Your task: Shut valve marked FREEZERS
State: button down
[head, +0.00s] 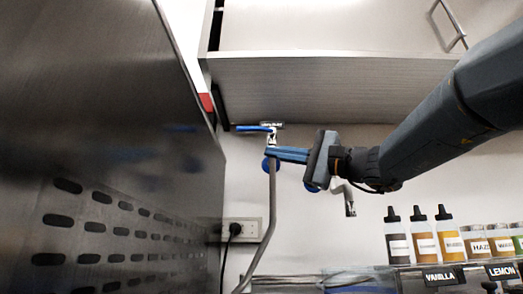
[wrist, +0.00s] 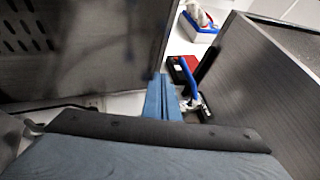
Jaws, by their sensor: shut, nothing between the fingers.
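A valve with a blue lever (head: 254,128) sits on the back wall, at the top of a grey pipe (head: 272,205). The lever lies about level and points left. A small dark label (head: 272,124) is behind it; its text is too small to read. My gripper (head: 272,153) is shut and empty, its blue fingertips just below the lever, by the pipe top. Whether they touch the valve I cannot tell. In the wrist view the blue lever (wrist: 189,76) is just right of my shut fingers (wrist: 163,84).
A steel panel with slots (head: 120,150) stands close on the left. A steel box (head: 330,85) overhangs above. A socket with a plug (head: 240,230) is low on the wall. Sauce bottles (head: 422,238) and labelled jars (head: 478,242) stand at the lower right.

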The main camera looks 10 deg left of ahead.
jog(key=d, duration=0.2)
jog(key=m+t+h+p, duration=0.4)
jog(key=m+p, duration=0.3)
jog(key=p, duration=1.1)
send_near(244, 129)
notch_tip(244, 129, up, 4)
jog(key=w, duration=0.2)
jog(key=w+a+r+m+t+h+p, duration=0.2)
jog(key=a+r+m+t+h+p, duration=0.1)
jog(key=m+h+p, duration=0.4)
jog(key=s+a+f+m+g+h+p, duration=0.4)
jog(key=s+m+h+p, duration=0.5)
jog(key=m, duration=0.6)
jog(key=shift+t+y, duration=0.4)
jog(key=shift+t, duration=0.1)
jog(key=p+x, duration=0.1)
jog(key=x, duration=0.2)
jog(key=r+p+x, duration=0.1)
jog(key=x, duration=0.1)
jog(key=p+x, duration=0.1)
jog(key=x, duration=0.2)
jog(key=shift+w+d+r, duration=0.15)
jog(key=shift+w, duration=0.5)
jog(key=shift+w+r, duration=0.2)
jog(key=shift+r, duration=0.2)
